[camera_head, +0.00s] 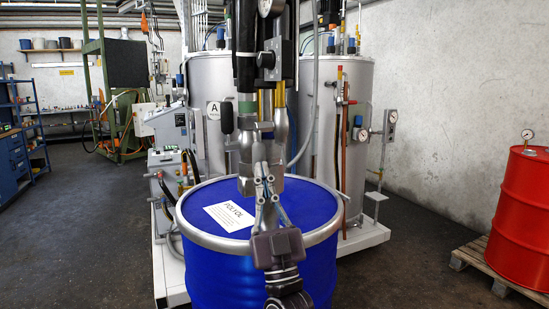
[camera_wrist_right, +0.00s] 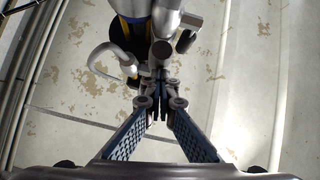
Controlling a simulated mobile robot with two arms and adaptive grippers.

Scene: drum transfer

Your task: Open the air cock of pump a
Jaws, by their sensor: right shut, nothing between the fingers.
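A pump assembly (camera_head: 246,75) hangs upright in front of me over the blue drum (camera_head: 215,270), with dark tubes, a green band and brassy pipes. The air cock cannot be told apart for certain among its fittings. A black grip (camera_head: 227,118) sticks out at its left side. In the right wrist view, silver pump fittings (camera_wrist_right: 163,20) stand beyond the fingertips, with a dark-ended lever (camera_wrist_right: 186,40) beside them. My right gripper (camera_head: 262,172) is shut and empty, pointing up in front of the pump's lower metal body. It also shows in the right wrist view (camera_wrist_right: 160,103). My left gripper is out of view.
Silver tanks (camera_head: 335,110) stand close behind, one with a round A sign (camera_head: 213,110). Grey control boxes (camera_head: 168,130) are at their left. A red drum (camera_head: 522,205) stands on a pallet (camera_head: 475,262) at the right. Floor between is clear.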

